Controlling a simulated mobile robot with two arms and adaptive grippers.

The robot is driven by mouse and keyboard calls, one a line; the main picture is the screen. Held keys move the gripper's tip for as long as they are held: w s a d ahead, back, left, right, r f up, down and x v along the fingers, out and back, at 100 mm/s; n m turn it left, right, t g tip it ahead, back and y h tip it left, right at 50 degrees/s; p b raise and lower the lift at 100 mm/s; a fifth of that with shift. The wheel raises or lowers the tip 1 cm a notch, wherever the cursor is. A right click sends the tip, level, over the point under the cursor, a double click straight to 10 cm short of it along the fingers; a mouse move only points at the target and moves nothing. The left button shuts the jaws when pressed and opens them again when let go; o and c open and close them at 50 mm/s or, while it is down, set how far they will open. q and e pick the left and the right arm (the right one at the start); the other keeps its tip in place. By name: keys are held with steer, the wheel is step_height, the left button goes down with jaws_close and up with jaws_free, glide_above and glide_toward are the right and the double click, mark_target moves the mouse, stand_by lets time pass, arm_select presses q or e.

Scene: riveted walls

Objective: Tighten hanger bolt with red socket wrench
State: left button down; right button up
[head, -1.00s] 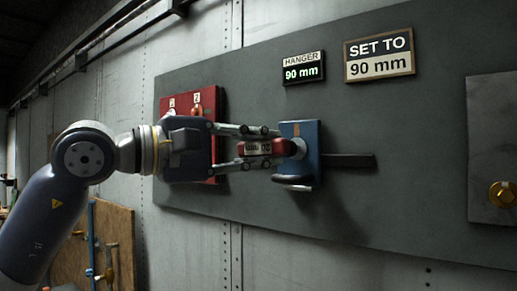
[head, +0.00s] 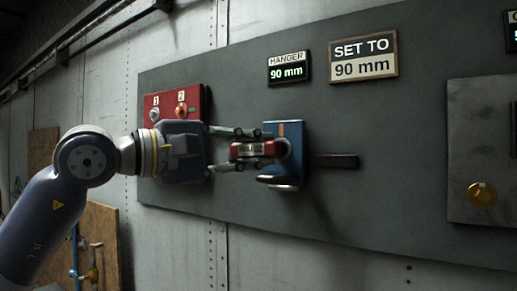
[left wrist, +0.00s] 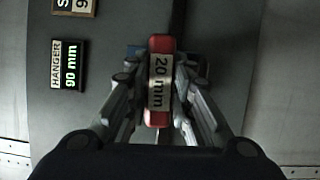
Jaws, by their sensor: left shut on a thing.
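My left gripper (head: 235,150) is shut on a red piece labelled "20 mm" (head: 254,149), which looks like the red socket wrench. The wrench also shows between the fingers in the left wrist view (left wrist: 159,80). Its far end is against or just in front of the blue hanger block (head: 297,133), near a grey rounded part. The bolt is hidden there, so I cannot tell whether the socket sits on it. The hanger has a grey hook at its bottom and sits on a dark bar (head: 337,161). The hanger display (head: 289,72) reads 90 mm. My right gripper is out of view.
A "SET TO 90 mm" sign (head: 363,56) hangs on the grey board (head: 400,120). A red panel (head: 196,98) numbered 1 and 2 is behind my gripper. At right, a metal plate (head: 480,140) carries a gold bolt-like knob (head: 482,195). The board below the hanger is clear.

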arm_select(q)
steer(key=shift+r+m+p, duration=0.2)
steer(key=shift+m+p, duration=0.1)
steer(key=shift+p, duration=0.15)
stand_by(0.5)
steer(key=shift+m+y+p, duration=0.4)
steer(key=shift+m+p, duration=0.35)
steer(key=shift+m, duration=0.05)
steer(key=shift+a+r+m+p, duration=0.1)
steer(key=shift+m+p, duration=0.3)
steer(key=shift+p, duration=0.1)
steer(key=shift+m+g+y+p, duration=0.3)
steer(key=shift+m+y+p, duration=0.8)
steer(key=shift+m+p, duration=0.65)
stand_by(1.2)
steer(key=shift+b, duration=0.3)
stand_by(0.3)
steer(key=shift+s, duration=0.1)
stand_by(0.4)
steer(key=shift+s+a+f+b, duration=0.2)
steer(key=shift+s+a+b, duration=0.4)
steer(key=shift+s, duration=0.15)
steer(key=shift+s+a, duration=0.15)
steer(key=shift+s, duration=0.15)
